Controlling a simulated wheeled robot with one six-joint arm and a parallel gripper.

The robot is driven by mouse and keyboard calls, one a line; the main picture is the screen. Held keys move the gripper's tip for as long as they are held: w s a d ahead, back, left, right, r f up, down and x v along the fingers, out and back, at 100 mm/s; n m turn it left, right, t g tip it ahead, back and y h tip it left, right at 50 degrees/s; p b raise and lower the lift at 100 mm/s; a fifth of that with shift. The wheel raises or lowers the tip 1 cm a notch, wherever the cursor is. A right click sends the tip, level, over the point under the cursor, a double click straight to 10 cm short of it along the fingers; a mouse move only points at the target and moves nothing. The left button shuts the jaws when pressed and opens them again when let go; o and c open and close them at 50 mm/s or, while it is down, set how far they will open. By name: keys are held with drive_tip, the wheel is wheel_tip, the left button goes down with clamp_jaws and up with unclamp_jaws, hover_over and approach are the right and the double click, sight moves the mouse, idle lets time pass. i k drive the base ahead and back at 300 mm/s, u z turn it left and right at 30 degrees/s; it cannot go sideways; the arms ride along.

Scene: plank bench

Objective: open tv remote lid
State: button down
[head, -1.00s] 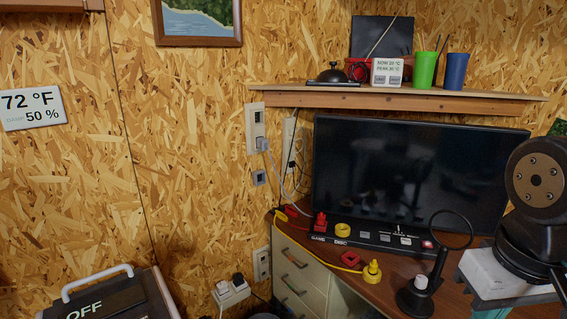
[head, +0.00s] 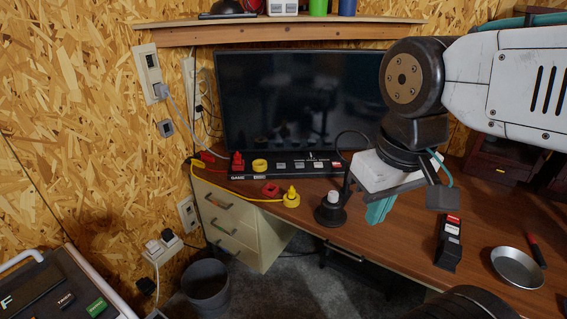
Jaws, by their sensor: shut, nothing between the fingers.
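A black handheld device (head: 448,245) with a red patch and pale buttons near its far end lies on the brown desk, right of centre. It looks like the TV remote. I cannot make out its lid from here. My gripper (head: 378,212) has teal fingers that point down, left of the remote and apart from it. The fingers are shut with nothing between them. Part of my gripper is hidden behind its own white housing.
A dark magnifier stand (head: 331,212) stands just left of my gripper. A metal dish (head: 516,268) and a red-handled tool (head: 536,252) lie right of the remote. A TV screen (head: 298,103) and a button panel (head: 290,165) stand behind. Bare desk surrounds the remote.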

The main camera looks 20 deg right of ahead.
sight(451, 250)
drive_tip(key=u, duration=0.55)
drive_tip(key=k, duration=1.25)
drive_tip(key=z, duration=1.6)
drive_tip(key=i, duration=0.5)
drive_tip(key=z, duration=0.05)
